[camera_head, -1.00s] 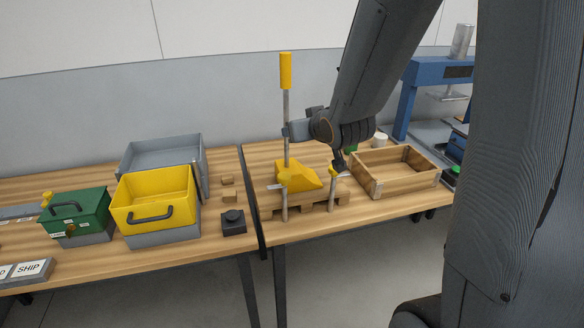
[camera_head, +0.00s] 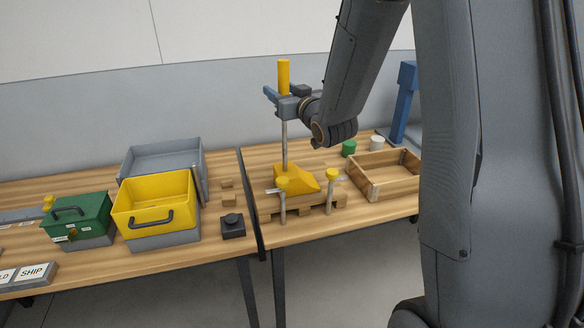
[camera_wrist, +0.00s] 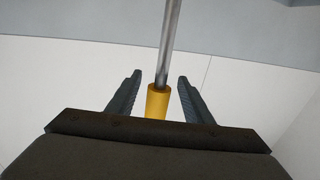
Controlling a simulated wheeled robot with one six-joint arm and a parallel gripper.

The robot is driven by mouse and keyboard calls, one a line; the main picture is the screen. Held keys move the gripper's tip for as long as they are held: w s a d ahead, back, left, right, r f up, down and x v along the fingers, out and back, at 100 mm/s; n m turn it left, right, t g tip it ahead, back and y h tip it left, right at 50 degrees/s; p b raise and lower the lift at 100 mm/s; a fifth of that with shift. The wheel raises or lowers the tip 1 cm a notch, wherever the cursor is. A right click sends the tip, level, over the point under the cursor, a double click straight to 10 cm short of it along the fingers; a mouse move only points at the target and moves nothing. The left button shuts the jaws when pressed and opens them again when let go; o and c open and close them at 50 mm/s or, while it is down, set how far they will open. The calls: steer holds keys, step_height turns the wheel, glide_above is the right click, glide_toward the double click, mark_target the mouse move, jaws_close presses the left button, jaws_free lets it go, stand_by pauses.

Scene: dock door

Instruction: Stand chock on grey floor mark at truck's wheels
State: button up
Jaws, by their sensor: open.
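The yellow wedge chock (camera_head: 297,179) sits on a small wooden pallet (camera_head: 318,204) on the right-hand bench. A grey pole with a yellow grip (camera_head: 283,76) rises upright from it. In the wrist view the yellow grip (camera_wrist: 158,101) and the grey pole (camera_wrist: 170,40) show between my two open fingers (camera_wrist: 158,95), with a gap on each side. The grey floor mark and the truck's wheels are not in view.
A wooden tray (camera_head: 385,176) and small green (camera_head: 349,148) and white cylinders lie to the right. A yellow bin (camera_head: 153,203), green box (camera_head: 76,214) and grey bin crowd the left bench.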

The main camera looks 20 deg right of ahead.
steer(key=w, duration=0.2)
steer(key=shift+w+a+p, duration=0.2)
steer(key=shift+w+p, duration=0.1)
steer(key=shift+p, duration=0.05)
jaws_close()
stand_by(1.1)
steer(key=shift+r, duration=0.15)
